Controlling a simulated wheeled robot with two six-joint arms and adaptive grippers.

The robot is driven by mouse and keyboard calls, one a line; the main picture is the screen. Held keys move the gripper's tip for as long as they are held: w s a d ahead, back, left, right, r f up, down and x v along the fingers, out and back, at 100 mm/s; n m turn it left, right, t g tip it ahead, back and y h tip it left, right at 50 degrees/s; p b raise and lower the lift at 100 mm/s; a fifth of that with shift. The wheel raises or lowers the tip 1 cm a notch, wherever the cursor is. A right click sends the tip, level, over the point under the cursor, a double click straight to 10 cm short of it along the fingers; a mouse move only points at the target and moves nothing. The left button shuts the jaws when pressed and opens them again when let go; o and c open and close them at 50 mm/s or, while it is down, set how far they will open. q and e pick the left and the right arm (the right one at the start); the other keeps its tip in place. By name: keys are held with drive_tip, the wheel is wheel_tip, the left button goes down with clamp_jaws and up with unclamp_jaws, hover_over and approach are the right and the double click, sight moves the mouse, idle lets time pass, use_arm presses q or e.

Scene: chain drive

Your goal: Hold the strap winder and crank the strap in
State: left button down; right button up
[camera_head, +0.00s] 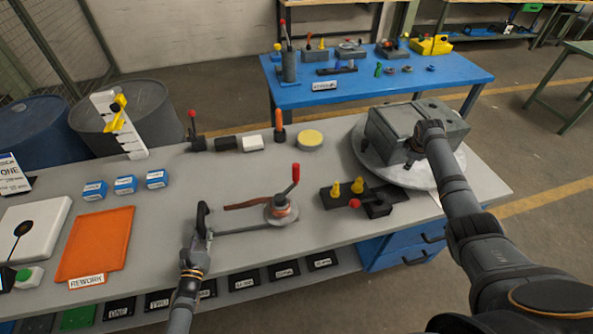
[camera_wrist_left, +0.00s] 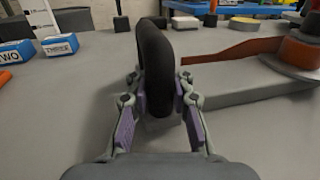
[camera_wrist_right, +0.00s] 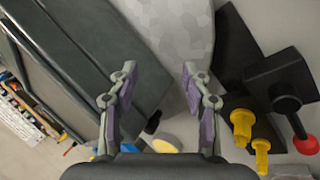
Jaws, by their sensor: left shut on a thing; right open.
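The strap winder (camera_head: 282,214) lies on the grey bench, with a round drum, a flat bar and an upright crank with a red knob (camera_head: 296,172). A brown-orange strap (camera_head: 245,203) runs left from the drum; it also shows in the left wrist view (camera_wrist_left: 232,52). The winder's black handle (camera_head: 203,218) stands upright at the bar's left end. My left gripper (camera_wrist_left: 161,98) is shut on this black handle (camera_wrist_left: 155,50). My right gripper (camera_wrist_right: 160,75) is open and empty over the right side of the bench, beside a grey box and away from the crank.
The grey box (camera_head: 405,128) sits on a round turntable (camera_head: 372,163) at the right. A black fixture (camera_head: 378,210) with yellow pegs and a red knob lies between turntable and winder. An orange rework mat (camera_head: 95,243) and blue blocks (camera_head: 126,184) lie left.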

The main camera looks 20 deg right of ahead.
drive_tip(key=w+a+r+m+g+y, duration=0.1)
drive_tip(key=w+a, duration=0.1)
drive_tip(key=a, duration=0.7)
drive_tip(key=w+a+m+g+y, duration=0.1)
drive_tip(key=w+a, duration=0.1)
drive_tip(key=a, duration=0.8)
wheel_tip(320, 180, up, 12)
drive_tip(key=m+g+y, duration=0.1)
drive_tip(key=m+g, duration=0.1)
hover_over(296, 164)
drive_tip(key=shift+s+a, duration=0.1)
wheel_tip(296, 164, down, 12)
clamp_jaws()
